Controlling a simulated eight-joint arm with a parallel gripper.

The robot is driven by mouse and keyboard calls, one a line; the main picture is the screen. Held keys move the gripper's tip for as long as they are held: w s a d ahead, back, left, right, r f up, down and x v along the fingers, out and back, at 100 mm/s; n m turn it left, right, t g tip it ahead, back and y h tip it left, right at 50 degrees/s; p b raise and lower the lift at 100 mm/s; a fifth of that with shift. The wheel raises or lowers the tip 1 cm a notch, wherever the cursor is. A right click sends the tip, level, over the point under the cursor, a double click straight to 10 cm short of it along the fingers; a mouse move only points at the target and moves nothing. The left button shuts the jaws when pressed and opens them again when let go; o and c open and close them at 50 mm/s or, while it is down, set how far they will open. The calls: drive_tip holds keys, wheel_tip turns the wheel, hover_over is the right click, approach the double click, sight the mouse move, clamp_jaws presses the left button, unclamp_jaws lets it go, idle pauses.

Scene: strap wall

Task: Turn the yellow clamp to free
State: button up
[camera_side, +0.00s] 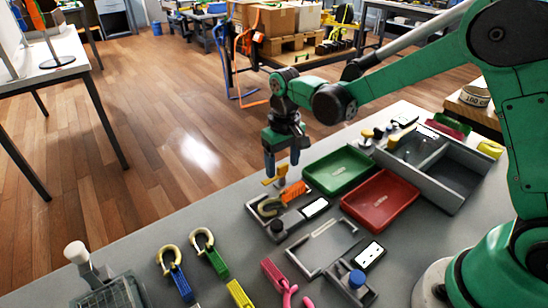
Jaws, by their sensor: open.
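My gripper (282,168) points down above the far edge of the grey table, with its two blue fingers apart and nothing visible between them. A small yellow piece (273,181), which looks like the yellow clamp, shows just below the fingertips. It sits beside an orange strap or handle (292,193) at a grey fixture (290,224). The fixture also bears a cream hook and a white label. I cannot tell whether a fingertip touches the yellow piece, or how the clamp is turned.
A green tray (339,170), a red tray (380,201) and a grey divided bin (435,165) stand to the right. Blue (177,278) and green (214,259) hooked straps, a yellow block (239,293) and a pink piece (273,272) lie in front. Bare table shows left of the fixture.

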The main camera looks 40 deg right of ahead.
sight(283, 165)
drive_tip(key=shift+r, duration=2.75)
drive_tip(key=s+d+r+t, duration=0.1)
drive_tip(key=s+r+t, duration=0.1)
drive_tip(key=s, duration=0.3)
drive_tip(key=s+d+r+t, duration=0.2)
drive_tip(key=s+t, duration=0.3)
drive_tip(key=s, duration=0.1)
drive_tip(key=shift+s+d+r, duration=0.15)
drive_tip(key=shift+s+d, duration=0.1)
drive_tip(key=shift+d, duration=0.05)
